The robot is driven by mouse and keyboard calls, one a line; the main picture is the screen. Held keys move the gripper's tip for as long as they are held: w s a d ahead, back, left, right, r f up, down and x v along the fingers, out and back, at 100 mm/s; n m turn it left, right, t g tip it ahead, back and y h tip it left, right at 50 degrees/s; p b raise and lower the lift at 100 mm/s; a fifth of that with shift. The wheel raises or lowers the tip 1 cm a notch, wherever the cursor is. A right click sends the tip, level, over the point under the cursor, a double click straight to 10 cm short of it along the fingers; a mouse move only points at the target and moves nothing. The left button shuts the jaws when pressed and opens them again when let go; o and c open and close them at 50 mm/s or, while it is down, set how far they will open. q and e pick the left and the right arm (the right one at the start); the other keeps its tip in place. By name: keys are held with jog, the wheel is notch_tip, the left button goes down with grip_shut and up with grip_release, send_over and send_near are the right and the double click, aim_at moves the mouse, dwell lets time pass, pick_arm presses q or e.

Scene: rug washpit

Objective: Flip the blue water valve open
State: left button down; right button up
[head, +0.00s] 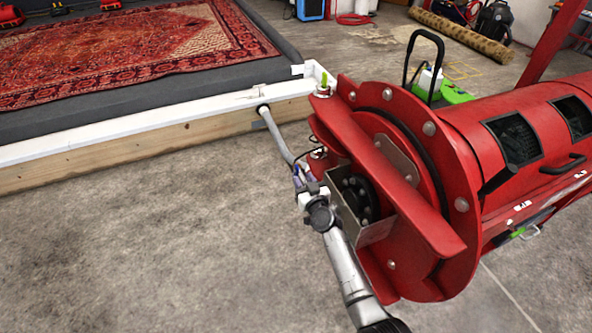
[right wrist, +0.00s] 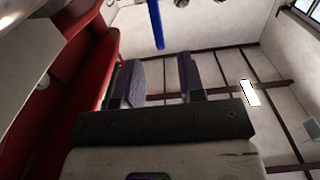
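In the right wrist view a straight blue bar (right wrist: 156,24), which looks like the valve's lever, comes down from the top edge. Its lower end is just beyond and between my fingertips in the picture, apart from both. My right gripper (right wrist: 160,68) is open, with nothing between its two dark pads. In the head view my right gripper (head: 300,174) is beside the red machine, at the lower end of a grey pipe (head: 278,135). The blue lever cannot be made out there, and the valve body is hidden or too small. My left gripper is not in view.
The red drum machine (head: 455,160) stands close to the right of my right arm. A white-topped wooden curb (head: 150,127) borders the pit with a red patterned rug (head: 130,55). Bare concrete floor (head: 170,240) is clear at left. A rolled rug (head: 460,36) lies behind.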

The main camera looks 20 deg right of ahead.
aim_at(298, 171)
jog(key=w+b, duration=0.1)
jog(key=w, duration=0.1)
jog(key=w+b, duration=0.2)
jog(key=w, duration=0.1)
jog(key=shift+w+d+f, duration=0.15)
jog(key=shift+d, duration=0.05)
jog(key=shift+w+b, duration=0.5)
jog(key=shift+w, duration=0.45)
grip_shut()
